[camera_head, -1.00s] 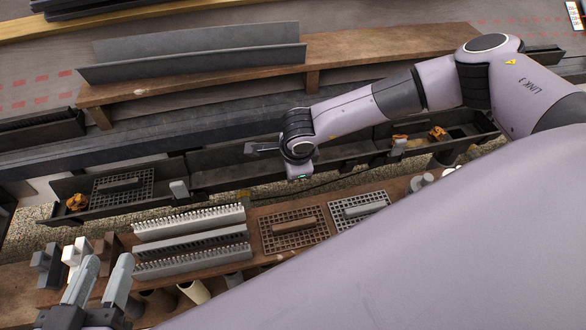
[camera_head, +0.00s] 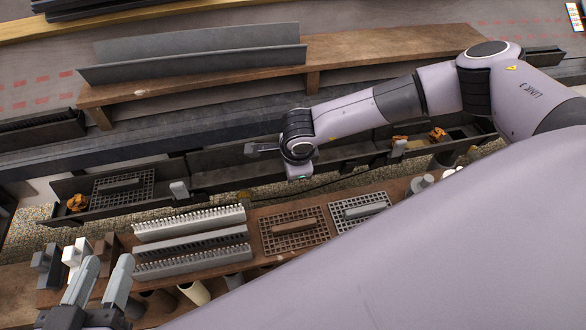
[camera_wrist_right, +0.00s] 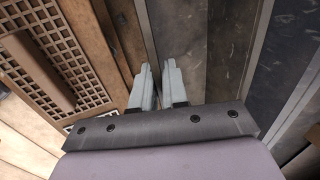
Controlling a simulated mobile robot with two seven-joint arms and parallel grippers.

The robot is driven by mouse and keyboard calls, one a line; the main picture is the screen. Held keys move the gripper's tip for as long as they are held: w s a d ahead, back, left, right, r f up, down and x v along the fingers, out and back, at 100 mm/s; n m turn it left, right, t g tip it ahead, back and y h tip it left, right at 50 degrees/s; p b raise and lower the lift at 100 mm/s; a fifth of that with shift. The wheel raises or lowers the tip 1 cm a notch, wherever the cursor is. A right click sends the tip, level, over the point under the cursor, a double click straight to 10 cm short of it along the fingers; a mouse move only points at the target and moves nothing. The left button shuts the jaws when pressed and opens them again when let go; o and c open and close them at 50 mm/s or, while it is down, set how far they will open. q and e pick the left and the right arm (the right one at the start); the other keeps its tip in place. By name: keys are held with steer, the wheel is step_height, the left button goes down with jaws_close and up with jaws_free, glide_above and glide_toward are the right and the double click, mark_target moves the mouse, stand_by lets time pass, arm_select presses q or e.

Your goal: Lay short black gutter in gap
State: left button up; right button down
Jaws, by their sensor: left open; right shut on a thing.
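The short black gutter (camera_head: 225,177) lies in line with the left black gutter (camera_head: 70,188) and the right-hand gutter run (camera_head: 470,133) in the head view. My right arm covers part of it, so its right end and seating are hidden. My right gripper (camera_wrist_right: 157,72) is shut on a thin upright edge, which appears to be the short gutter's wall; the fingers hide most of the contact. My left gripper (camera_head: 98,268) is open and empty at the lower left, above the brown bench.
The brown bench (camera_head: 210,273) holds toothed strips (camera_head: 190,222), a brown grate (camera_head: 296,230), a light grate (camera_head: 360,207) and small fittings. Behind the gutter line stands a wooden plank (camera_head: 390,47) with a long grey channel (camera_head: 200,50). Gravel (camera_head: 35,228) lies below the gutters.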

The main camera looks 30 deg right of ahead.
steer(key=c, duration=0.7)
jaws_free()
